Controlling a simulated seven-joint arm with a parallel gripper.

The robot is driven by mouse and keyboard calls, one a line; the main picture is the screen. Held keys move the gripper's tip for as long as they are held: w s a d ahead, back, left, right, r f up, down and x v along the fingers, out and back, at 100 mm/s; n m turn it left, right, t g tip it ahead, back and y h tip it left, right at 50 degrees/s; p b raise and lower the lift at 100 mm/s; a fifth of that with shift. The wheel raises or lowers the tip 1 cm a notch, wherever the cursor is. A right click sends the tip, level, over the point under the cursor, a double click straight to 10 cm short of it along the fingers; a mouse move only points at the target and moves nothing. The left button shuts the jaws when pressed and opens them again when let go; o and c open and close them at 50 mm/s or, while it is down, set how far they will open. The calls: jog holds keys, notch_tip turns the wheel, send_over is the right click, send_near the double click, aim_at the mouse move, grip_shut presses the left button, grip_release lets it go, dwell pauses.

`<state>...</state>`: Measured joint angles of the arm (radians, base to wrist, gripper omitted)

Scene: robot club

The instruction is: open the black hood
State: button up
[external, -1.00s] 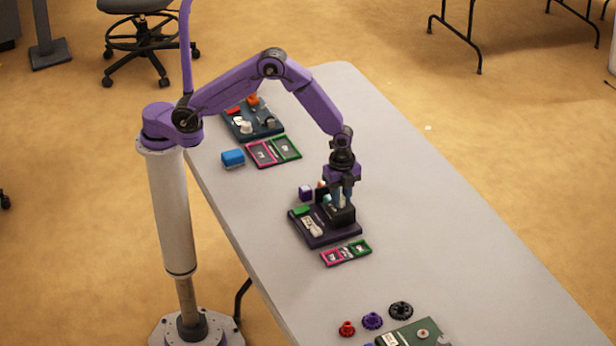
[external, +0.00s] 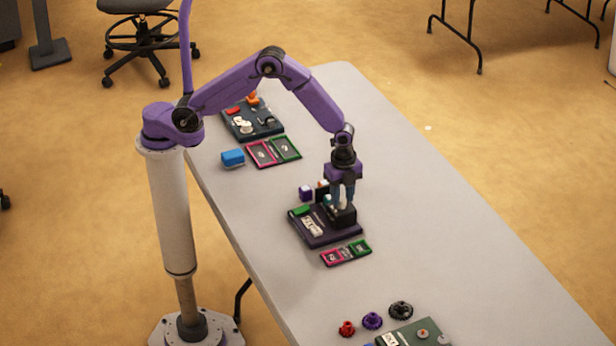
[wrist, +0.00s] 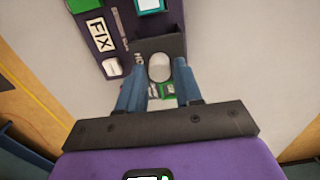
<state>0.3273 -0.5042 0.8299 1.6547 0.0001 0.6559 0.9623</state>
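The black hood (external: 346,217) sits at the right corner of a dark purple board (external: 318,238). In the wrist view it shows as a dark grey boxy shape (wrist: 150,46) just beyond my fingertips. My gripper (external: 342,204) points down at the hood. In the wrist view my two blue fingers (wrist: 157,72) stand apart, with a pale rounded piece (wrist: 159,68) between them. Narrow gaps seem to show on both sides of that piece. Whether the hood is raised is unclear, as my fingers hide part of it.
Gears (external: 372,320) and a green board (external: 415,335) are at the near end. A blue block (external: 232,157) is farther back. The table's right side is clear.

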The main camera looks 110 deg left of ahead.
jog(key=shift+r, duration=2.45)
jog(key=shift+s+a+r, duration=0.25)
jog(key=s+a+r+n, duration=0.4)
jog(key=s+n, duration=0.1)
jog(key=s, duration=0.3)
jog(key=s+a+r+n, duration=0.3)
jog(key=s+r+n, duration=0.2)
jog(key=s, duration=0.3)
jog(key=s+d+r+n, duration=0.1)
jog(key=s+n, duration=0.4)
jog(key=s, duration=0.5)
jog(key=s+d+r+n, duration=0.1)
jog(key=s+d+n, duration=0.3)
jog(key=s, duration=0.7)
jog(key=n, duration=0.2)
jog(key=shift+d+r+n, duration=0.15)
jog(key=shift+r+n, duration=0.15)
